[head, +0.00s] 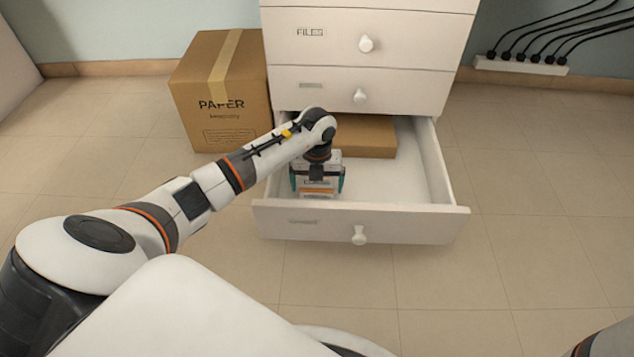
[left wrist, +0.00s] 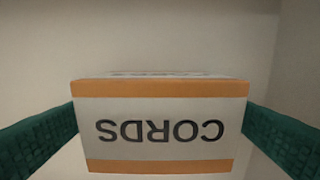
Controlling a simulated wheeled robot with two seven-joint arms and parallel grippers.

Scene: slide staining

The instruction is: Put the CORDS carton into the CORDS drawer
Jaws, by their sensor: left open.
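The CORDS carton, white with orange bands, shows upside down in the left wrist view (left wrist: 160,128); in the head view (head: 318,192) it is partly hidden under my left gripper. It is inside the open bottom drawer (head: 300,225), toward the left side, and appears to rest on the drawer floor. My left gripper (head: 317,185) is open and points down, with its teal fingers on either side of the carton. The drawer's label is too small to read. My right gripper is not in view.
A brown box (head: 368,138) lies at the back of the drawer. The drawer floor's right half is clear. A PAPER carton (head: 221,95) stands left of the white cabinet (head: 410,95). A power strip (head: 520,66) with several black cables is at the back right.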

